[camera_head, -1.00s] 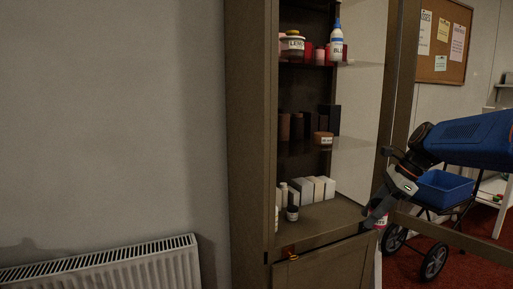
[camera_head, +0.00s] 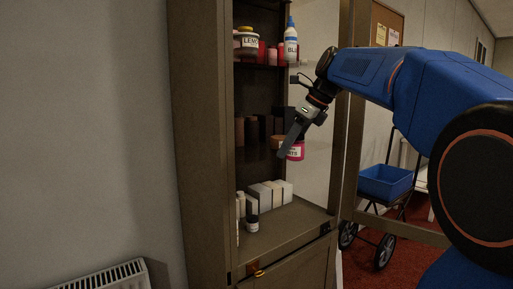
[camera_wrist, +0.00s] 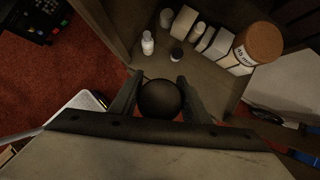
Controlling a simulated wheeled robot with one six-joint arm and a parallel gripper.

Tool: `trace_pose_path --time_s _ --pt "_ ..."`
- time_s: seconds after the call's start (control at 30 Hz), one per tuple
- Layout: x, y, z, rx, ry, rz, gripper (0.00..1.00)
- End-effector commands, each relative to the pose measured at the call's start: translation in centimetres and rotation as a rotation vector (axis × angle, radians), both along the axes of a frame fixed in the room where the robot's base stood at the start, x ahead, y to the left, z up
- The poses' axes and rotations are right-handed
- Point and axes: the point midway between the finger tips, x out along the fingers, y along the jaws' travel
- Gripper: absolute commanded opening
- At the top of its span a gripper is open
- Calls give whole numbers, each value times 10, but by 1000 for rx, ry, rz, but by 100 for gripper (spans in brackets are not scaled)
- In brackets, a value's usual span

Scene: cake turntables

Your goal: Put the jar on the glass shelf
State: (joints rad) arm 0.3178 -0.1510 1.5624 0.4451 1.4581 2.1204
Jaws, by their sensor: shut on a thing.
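The jar (camera_head: 297,152) is pink-red with a white label. My gripper (camera_head: 289,149) is shut on it and holds it in the air at the open front of the cabinet, about level with the middle shelf. In the wrist view the jar's dark round top (camera_wrist: 160,98) sits between the two fingers. The glass shelf (camera_head: 256,161) appears to be the see-through middle one. It carries dark containers and a brown-lidded jar (camera_wrist: 258,44), which the gripper partly hides in the head view.
The upper shelf holds a labelled jar (camera_head: 248,43), red jars and a blue-white bottle (camera_head: 290,42). White boxes (camera_head: 268,194) and a small bottle (camera_head: 252,224) stand on the cabinet floor. An open door frame (camera_head: 350,150) and a cart with a blue bin (camera_head: 385,183) are at right.

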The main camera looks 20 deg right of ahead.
Motion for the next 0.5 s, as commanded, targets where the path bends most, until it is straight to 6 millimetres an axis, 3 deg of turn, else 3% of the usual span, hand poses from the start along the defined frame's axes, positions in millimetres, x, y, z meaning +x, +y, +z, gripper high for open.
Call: trace_pose_path --time_s 0.5 --pt "79 71 -1 0 0 7 18"
